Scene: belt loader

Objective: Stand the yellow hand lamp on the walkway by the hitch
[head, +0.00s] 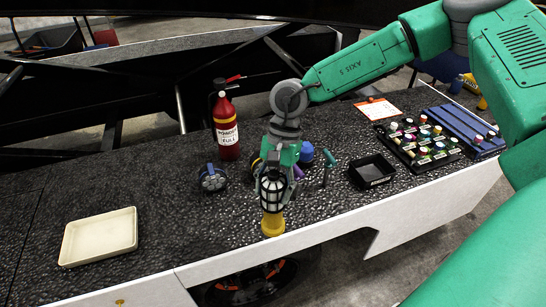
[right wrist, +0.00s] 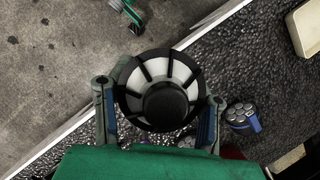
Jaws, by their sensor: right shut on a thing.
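The yellow hand lamp (head: 272,222) has a yellow body and a black cage over a white lens. My right gripper (head: 273,178) is shut on it, with a finger on each side of the caged head. The lamp looks upright near the front edge of the dark textured walkway (head: 150,200); I cannot tell whether its base touches. In the right wrist view the lamp's caged head (right wrist: 160,88) sits between the two fingers (right wrist: 158,108). I cannot make out the hitch with certainty.
A red extinguisher (head: 226,135) stands behind, left of the lamp. A round grey-blue light (head: 212,179) lies left. A cream tray (head: 99,237) is far left. A black bin (head: 372,170), a tray of bottles (head: 418,142) and a blue case (head: 465,127) are right. The walkway between cream tray and light is clear.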

